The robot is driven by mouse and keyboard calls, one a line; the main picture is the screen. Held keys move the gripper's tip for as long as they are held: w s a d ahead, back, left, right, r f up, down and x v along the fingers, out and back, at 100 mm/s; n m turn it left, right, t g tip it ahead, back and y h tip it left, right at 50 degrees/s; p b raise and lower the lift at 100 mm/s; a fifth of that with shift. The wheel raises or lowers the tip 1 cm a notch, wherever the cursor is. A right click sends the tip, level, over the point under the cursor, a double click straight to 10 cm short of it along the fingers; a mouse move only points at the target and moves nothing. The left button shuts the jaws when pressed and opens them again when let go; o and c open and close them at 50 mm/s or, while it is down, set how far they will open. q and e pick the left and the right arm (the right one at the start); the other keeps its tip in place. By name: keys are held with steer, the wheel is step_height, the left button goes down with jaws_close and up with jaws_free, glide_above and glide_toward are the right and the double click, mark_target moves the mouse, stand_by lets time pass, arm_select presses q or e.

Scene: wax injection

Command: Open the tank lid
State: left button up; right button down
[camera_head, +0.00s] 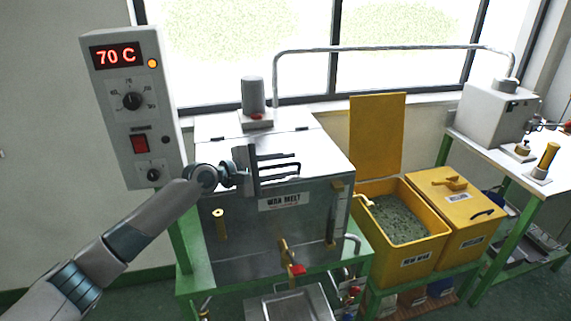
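The wax melt tank (276,232) is a grey metal box on a green stand, labelled "WAX MELT". Its lid (318,151) lies flat and closed on top, with hinges at the back edge. My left gripper (280,167) is over the front left part of the lid, its dark fingers pointing right. The fingers appear spread apart, with a dark bar, likely the lid handle, close by or between them. The overlap hides whether they touch it. My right gripper is out of view.
A control box (133,110) reading 70 C stands at the left, close to my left arm. A grey cylinder (253,96) stands behind the lid. A pipe (400,47) arches behind. A yellow wax bin (408,262) with its lid raised stands at the right.

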arm_select(q)
jaws_close()
steer(key=shift+w+r+p, duration=0.1)
steer(key=shift+r+p, duration=0.5)
steer(key=shift+r, duration=0.2)
steer(key=w+a+r+n+g+p, duration=0.1)
steer(key=w+a+r+n+p, duration=0.1)
steer(key=w+r+p, duration=0.4)
steer(key=shift+w+r+p, duration=0.2)
steer(key=shift+r+p, duration=1.8)
steer(key=shift+r, duration=1.8)
steer(key=shift+a, duration=0.1)
